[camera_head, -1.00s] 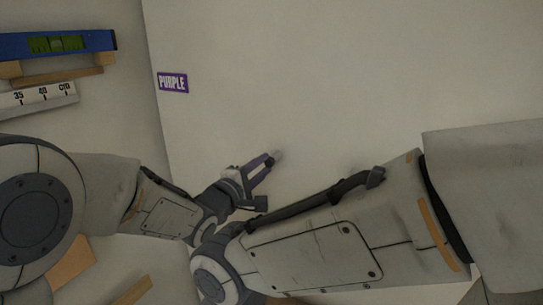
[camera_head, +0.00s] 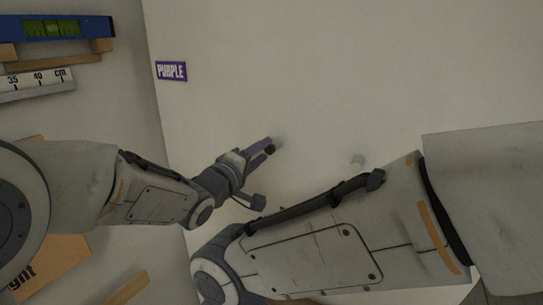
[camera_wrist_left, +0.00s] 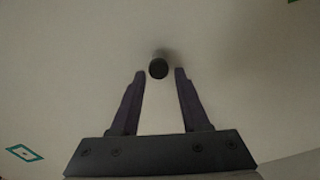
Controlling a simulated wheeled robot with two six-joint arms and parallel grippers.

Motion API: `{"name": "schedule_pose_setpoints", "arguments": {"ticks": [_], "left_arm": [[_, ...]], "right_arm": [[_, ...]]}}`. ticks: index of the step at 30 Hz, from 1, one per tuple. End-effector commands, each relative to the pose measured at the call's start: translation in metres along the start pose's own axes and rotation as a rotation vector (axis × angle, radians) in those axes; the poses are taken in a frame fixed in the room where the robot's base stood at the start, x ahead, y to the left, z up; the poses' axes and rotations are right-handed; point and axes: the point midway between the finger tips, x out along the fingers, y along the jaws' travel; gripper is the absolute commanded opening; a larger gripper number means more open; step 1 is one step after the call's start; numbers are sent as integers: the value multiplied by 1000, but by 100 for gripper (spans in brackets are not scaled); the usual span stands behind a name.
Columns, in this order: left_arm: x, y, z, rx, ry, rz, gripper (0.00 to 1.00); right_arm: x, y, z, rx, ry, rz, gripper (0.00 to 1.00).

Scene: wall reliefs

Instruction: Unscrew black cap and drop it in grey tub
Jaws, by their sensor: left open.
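The black cap (camera_wrist_left: 158,69) shows in the left wrist view as a dark round end on a short grey stub that sticks out from the pale wall. It lies just beyond and between the two fingertips of my left gripper (camera_wrist_left: 159,73), which is open and not closed on it. In the head view my left gripper (camera_head: 271,145) points up and right at the wall, with a dark spot, seemingly the cap (camera_head: 270,150), at its fingers. Contact cannot be told. No grey tub is in view. My right gripper is not in view.
My right forearm fills the lower right.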

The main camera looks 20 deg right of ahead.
Motion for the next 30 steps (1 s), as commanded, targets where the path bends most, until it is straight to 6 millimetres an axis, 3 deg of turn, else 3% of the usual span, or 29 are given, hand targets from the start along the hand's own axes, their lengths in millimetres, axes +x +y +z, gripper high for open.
{"name": "schedule_pose_setpoints", "arguments": {"ticks": [6, 11, 18, 25, 30], "left_arm": [[0, -1, 2, 306, 2, 5, 45], [0, 3, 1, 430, 0, 4, 45], [0, 2, 3, 755, 2, 4, 45], [0, 4, 4, 952, 1, 4, 45], [0, 5, 6, 1220, 3, 5, 45]], "right_arm": [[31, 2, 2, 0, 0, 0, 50], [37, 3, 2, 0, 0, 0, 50], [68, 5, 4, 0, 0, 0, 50], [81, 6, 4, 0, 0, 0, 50], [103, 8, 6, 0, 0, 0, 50]]}}
